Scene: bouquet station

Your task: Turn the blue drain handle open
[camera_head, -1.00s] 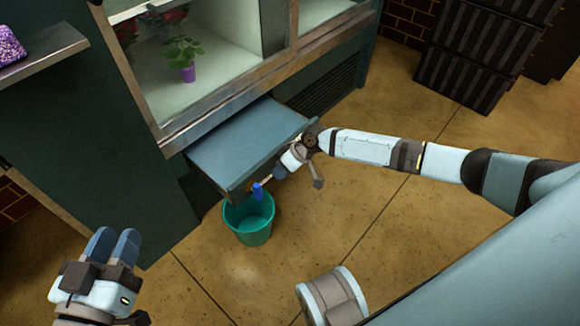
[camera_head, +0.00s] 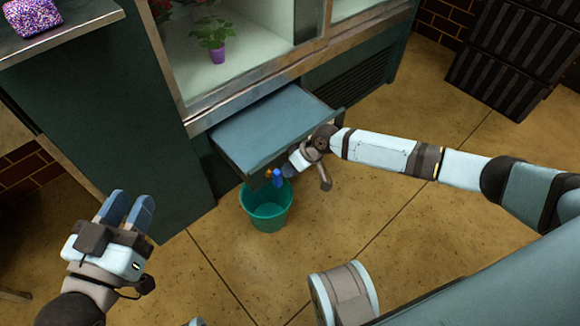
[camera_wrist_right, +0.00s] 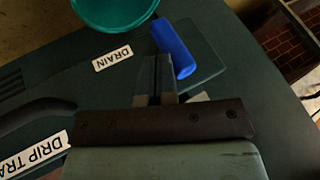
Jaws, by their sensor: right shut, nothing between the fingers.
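The blue drain handle (camera_wrist_right: 174,48) is a short blue bar next to the DRAIN label (camera_wrist_right: 112,56) in the right wrist view. In the head view the blue handle (camera_head: 277,177) shows small at the front of the pulled-out drip tray (camera_head: 270,125), above a teal bucket (camera_head: 267,208). My right gripper (camera_wrist_right: 155,72) is shut and empty. Its fingertips are right beside the handle; I cannot tell whether they touch it. My left gripper (camera_head: 126,208) is raised at the lower left, empty, with a small gap between its fingers.
A green display cabinet (camera_head: 110,110) with a potted plant (camera_head: 212,35) behind its opening stands above the tray. Dark crates (camera_head: 510,60) stand at the upper right. A shelf (camera_head: 60,35) juts out at the upper left. The floor right of the bucket is clear.

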